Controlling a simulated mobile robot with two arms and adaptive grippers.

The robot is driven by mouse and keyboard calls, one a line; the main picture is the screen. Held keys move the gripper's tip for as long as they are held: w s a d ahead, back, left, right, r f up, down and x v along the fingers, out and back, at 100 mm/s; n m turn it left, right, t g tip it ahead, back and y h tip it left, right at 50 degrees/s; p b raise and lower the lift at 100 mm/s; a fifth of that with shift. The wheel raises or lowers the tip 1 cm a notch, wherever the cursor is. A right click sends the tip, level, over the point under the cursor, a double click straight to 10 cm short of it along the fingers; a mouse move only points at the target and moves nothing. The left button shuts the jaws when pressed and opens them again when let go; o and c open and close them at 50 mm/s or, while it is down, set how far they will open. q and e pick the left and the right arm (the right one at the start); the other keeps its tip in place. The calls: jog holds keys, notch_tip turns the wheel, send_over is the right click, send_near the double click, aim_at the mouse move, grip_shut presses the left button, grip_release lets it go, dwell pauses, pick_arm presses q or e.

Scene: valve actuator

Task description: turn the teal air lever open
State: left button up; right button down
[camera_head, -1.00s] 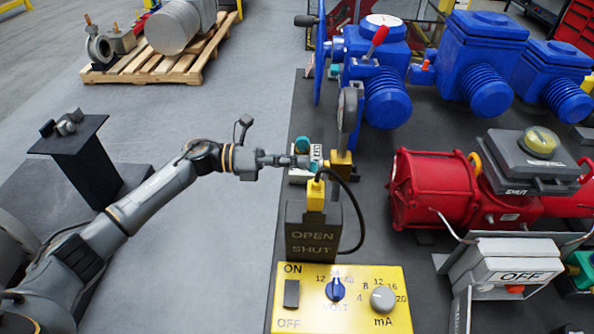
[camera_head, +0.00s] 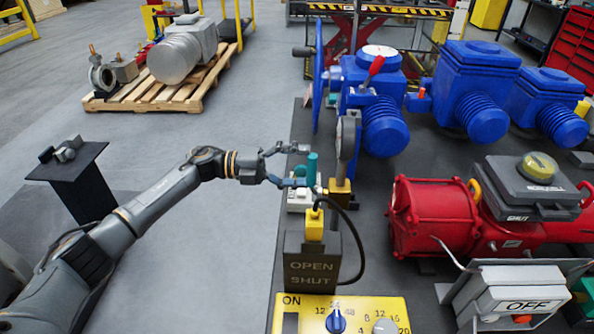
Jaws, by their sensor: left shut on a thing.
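The teal air lever (camera_head: 312,167) stands upright above a small white-labelled block (camera_head: 300,198) at the left edge of the dark bench. My left gripper (camera_head: 304,167) comes in from the left. Its two fingers are spread wide, one on the far side and one on the near side of the lever, and it is closed on the lever between the fingertips. The lever's lower end and exact finger contact are partly hidden. My right gripper is not in view.
A gauge on a brass post (camera_head: 347,150) stands just right of the lever. The black OPEN/SHUT box (camera_head: 312,262) with a yellow plug and black cable is in front. Blue actuators (camera_head: 470,85) and a red actuator (camera_head: 432,215) stand right.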

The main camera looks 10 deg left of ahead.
pick_arm(q)
jog(key=shift+w+d+r+n, duration=0.15)
jog(key=shift+d+n, duration=0.15)
dwell(0.4)
jog(key=o, duration=1.6)
jog(key=shift+d, duration=0.1)
jog(key=shift+w+d, duration=0.2)
jog(key=shift+d, duration=0.15)
jog(key=v, duration=1.2)
jog(key=shift+a, duration=0.2)
jog(key=shift+w, duration=0.1)
